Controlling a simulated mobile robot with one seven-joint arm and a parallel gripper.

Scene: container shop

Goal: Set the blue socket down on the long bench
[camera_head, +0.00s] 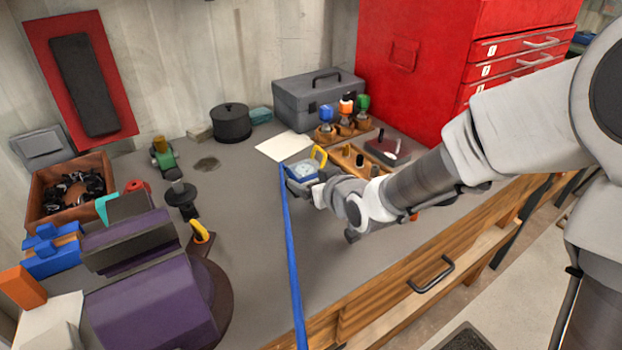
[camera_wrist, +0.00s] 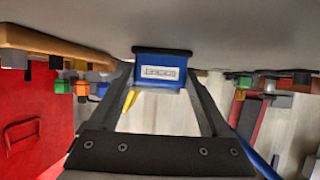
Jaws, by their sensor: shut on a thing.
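The blue socket (camera_head: 301,171) is in my gripper (camera_head: 315,186), over the middle of the grey long bench (camera_head: 250,215). In the wrist view, my gripper (camera_wrist: 163,86) is shut on the blue socket (camera_wrist: 160,84) from both sides. A white label with dark letters faces the camera, and a dark rim edges the socket on the bench side. The socket is at or just above the bench top; I cannot tell if it touches. A yellow loop (camera_head: 319,157) shows beside it. My wrist hides part of the bench in front.
A white sheet (camera_head: 284,147) lies just behind the socket. A wooden tray (camera_head: 350,160) and bottle rack (camera_head: 343,130) stand to the right. A blue strip (camera_head: 291,260) runs from the socket area to the front edge.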

